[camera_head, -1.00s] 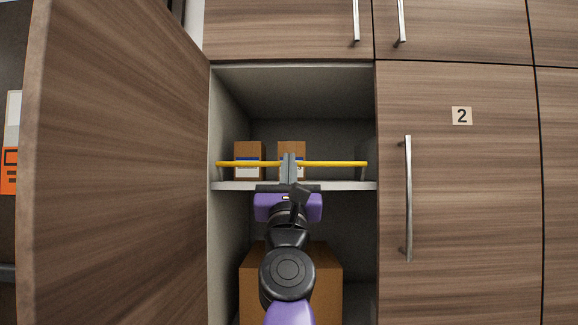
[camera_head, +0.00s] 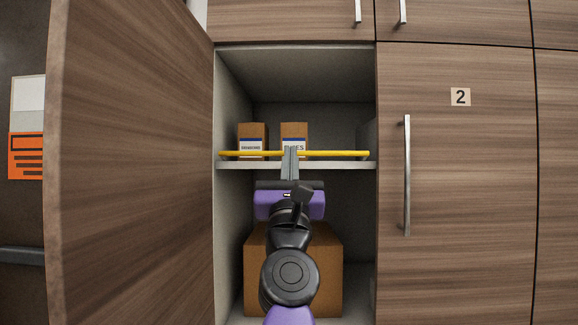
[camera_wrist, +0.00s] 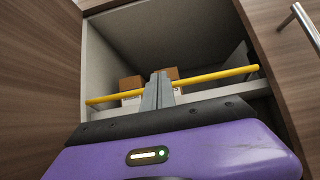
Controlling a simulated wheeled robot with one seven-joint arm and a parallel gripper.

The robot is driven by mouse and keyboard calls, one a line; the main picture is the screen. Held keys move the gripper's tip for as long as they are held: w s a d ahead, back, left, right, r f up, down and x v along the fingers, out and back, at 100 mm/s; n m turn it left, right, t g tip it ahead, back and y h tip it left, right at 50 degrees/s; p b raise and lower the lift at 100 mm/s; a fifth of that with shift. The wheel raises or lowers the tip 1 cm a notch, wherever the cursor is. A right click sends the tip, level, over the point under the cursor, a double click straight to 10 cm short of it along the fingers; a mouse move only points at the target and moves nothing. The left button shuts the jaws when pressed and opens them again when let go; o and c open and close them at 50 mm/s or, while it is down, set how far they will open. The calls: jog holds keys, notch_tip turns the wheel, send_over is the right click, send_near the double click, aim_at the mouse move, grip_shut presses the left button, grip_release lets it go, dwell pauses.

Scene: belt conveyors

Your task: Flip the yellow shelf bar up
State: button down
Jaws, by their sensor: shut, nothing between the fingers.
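The yellow shelf bar (camera_head: 335,153) runs level across the front of the upper shelf (camera_head: 345,165) in the open cabinet. It also shows in the wrist view (camera_wrist: 217,76). My gripper (camera_head: 290,150) is shut and empty. Its fingertips reach up to the bar near its middle and overlap it in both views. In the wrist view the fingers (camera_wrist: 158,80) stand in front of the bar; I cannot tell whether they touch it. The short stretch of bar behind the fingers is hidden.
Two small labelled boxes (camera_head: 252,140) (camera_head: 294,135) stand on the shelf behind the bar. A large brown box (camera_head: 328,270) sits in the lower compartment. The open door (camera_head: 130,160) is at the left, a closed door marked 2 (camera_head: 460,190) at the right.

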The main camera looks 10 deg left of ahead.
jog(key=s+d+f+p, duration=0.1)
jog(key=s+p, duration=0.2)
jog(key=s, duration=0.5)
jog(key=shift+s+d+p, duration=0.3)
jog(key=shift+d+p, duration=0.1)
jog(key=shift+f, duration=0.1)
